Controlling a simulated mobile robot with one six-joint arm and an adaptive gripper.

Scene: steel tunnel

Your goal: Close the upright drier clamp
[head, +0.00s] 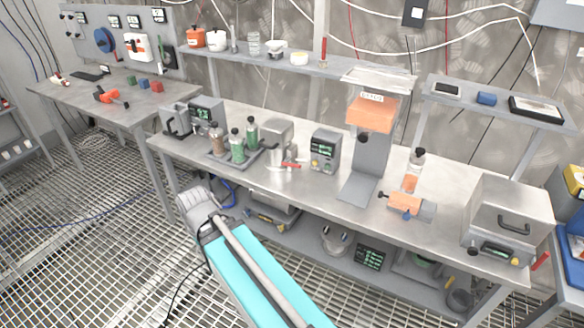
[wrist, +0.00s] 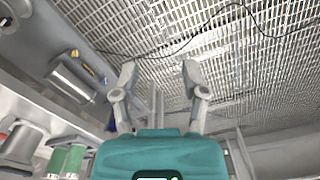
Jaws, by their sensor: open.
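On the long steel bench, right of centre in the head view, a clear upright cylinder with a dark cap and orange filling (head: 412,172) looks like the drier. An orange block with a small blue part (head: 405,203) sits on a grey base just below it and may be its clamp. I cannot tell whether that clamp is open or shut. My gripper (wrist: 158,72) shows in the wrist view with its two fingers spread and nothing between them. It points over the floor grating, away from the drier. I cannot make out its fingers in the head view.
A tall grey stand with an orange block (head: 370,113) rises left of the drier. A steel box with a handle (head: 508,220) stands right of it. Bottles in a tray (head: 237,150) and a small meter (head: 325,150) stand further left. The bench front edge (head: 300,207) lies beyond my arm.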

